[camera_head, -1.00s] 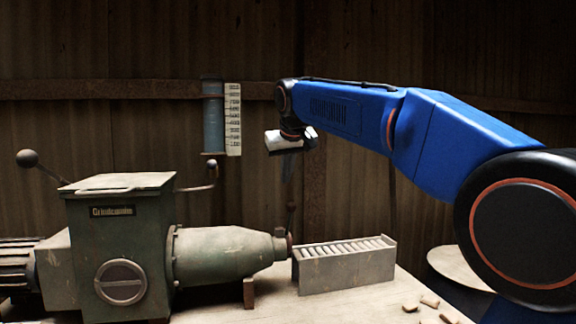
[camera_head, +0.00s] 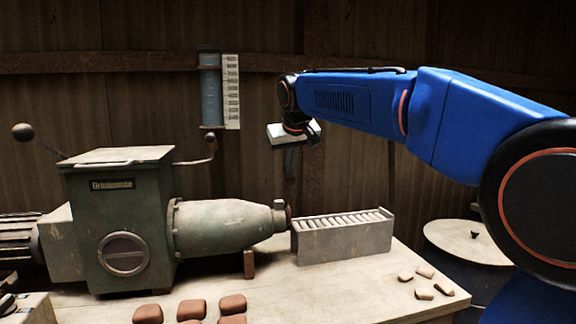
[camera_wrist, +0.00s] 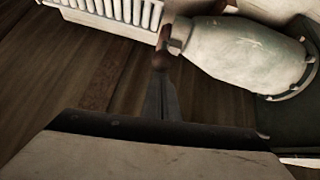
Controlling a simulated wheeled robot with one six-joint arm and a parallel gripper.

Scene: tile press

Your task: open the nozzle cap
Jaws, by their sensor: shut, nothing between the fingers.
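The green press (camera_head: 120,215) stands on the bench, and its tapered barrel (camera_head: 225,225) points right. At the barrel's tip is the small reddish-brown nozzle cap (camera_head: 288,214), with a thin dark handle rising from it. The wrist view shows the cap (camera_wrist: 165,36) and its rounded brown handle end (camera_wrist: 161,61). My gripper (camera_head: 289,172) is shut and empty, pointing down above the nozzle end. In the wrist view my gripper's narrow fingers (camera_wrist: 161,84) lie close to the handle end in the picture; I cannot tell whether they touch it.
A pale slotted rack (camera_head: 345,240) stands just right of the nozzle. Several clay pieces (camera_head: 425,272) lie on the bench at right, and reddish blocks (camera_head: 190,309) at the front. A round-lidded drum (camera_head: 470,240) stands at right. A gauge (camera_head: 210,90) hangs behind.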

